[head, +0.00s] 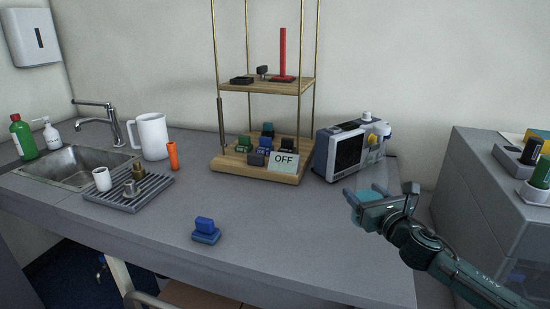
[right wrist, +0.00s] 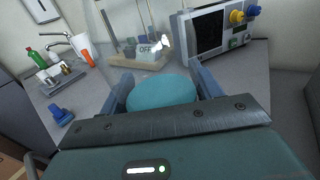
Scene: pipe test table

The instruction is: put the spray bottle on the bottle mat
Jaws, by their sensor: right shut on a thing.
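My right gripper (head: 368,203) is above the right end of the grey table and is shut on a rounded teal thing. This teal thing (right wrist: 162,92) sits between the two blue-grey fingers in the right wrist view. Most of it is hidden by the gripper, and I cannot tell for sure that it is the spray bottle. A small white pump-top bottle (head: 50,134) stands behind the sink at the far left, beside a green bottle (head: 22,138). I cannot make out a bottle mat in either view. My left gripper is not in view.
A wooden shelf rack (head: 262,172) with an OFF sign (head: 284,162) stands at the back, beside a monitor device (head: 346,153). A white jug (head: 151,137), an orange cylinder (head: 173,156), a ribbed tray (head: 125,202) and a blue block (head: 205,231) are left. The table's front middle-right is clear.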

